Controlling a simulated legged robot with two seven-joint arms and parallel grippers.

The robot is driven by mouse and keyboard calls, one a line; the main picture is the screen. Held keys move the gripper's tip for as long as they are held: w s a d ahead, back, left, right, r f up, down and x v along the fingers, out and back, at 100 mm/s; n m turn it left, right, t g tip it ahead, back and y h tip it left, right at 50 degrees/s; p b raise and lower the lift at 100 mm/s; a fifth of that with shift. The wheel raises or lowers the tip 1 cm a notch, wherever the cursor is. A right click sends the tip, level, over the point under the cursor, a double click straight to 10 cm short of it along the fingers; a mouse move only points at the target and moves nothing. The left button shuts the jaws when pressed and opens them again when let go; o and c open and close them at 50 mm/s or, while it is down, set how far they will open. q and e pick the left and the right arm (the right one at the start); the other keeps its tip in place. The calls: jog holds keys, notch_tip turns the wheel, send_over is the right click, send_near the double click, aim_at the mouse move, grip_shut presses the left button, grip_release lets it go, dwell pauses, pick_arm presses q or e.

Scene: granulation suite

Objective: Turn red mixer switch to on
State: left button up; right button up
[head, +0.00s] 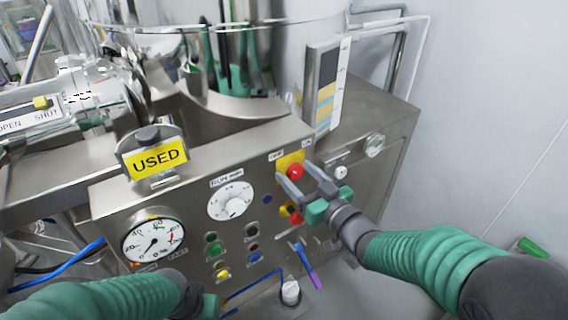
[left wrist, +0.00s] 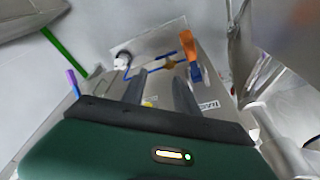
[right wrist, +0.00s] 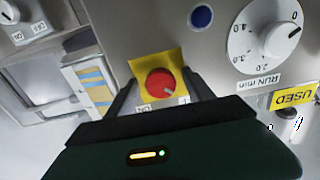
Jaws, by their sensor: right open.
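The red mixer switch (head: 295,171) is a round red knob on a yellow plate (head: 284,160), on the steel panel's upper right. Small OFF and ON labels sit above it in the head view. My right gripper (head: 297,181) is open, with its fingers reaching towards the knob from the lower right. In the right wrist view the red knob (right wrist: 160,84) shows between the two fingers, with no clear contact. My left gripper (left wrist: 160,92) is open and empty, low in front of the panel; its fingertips are out of the head view.
The panel also holds a RUN min dial (head: 232,202), a pressure gauge (head: 152,241), several small buttons and another red-and-yellow control (head: 292,213) below the switch. A yellow USED sign (head: 158,160) stands at the left. A grey wall (head: 490,100) is at the right.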

jog(key=shift+w+d, duration=0.15)
jog(key=shift+d, duration=0.25)
jog(key=shift+s+d, duration=0.1)
jog(key=shift+s, duration=0.15)
jog(key=shift+c, duration=0.2)
jog(key=shift+s+r, duration=0.15)
jog(key=shift+s, duration=0.05)
jog(key=shift+c, duration=2.3)
jog(key=shift+a, duration=0.4)
jog(key=c, duration=0.5)
jog(key=shift+c, duration=1.1)
pick_arm(q)
jog(key=shift+s+d+r, duration=0.2)
jog(key=shift+s+d, duration=0.05)
jog(key=shift+d, duration=0.3)
pick_arm(e)
jog(key=shift+d, duration=0.15)
grip_shut()
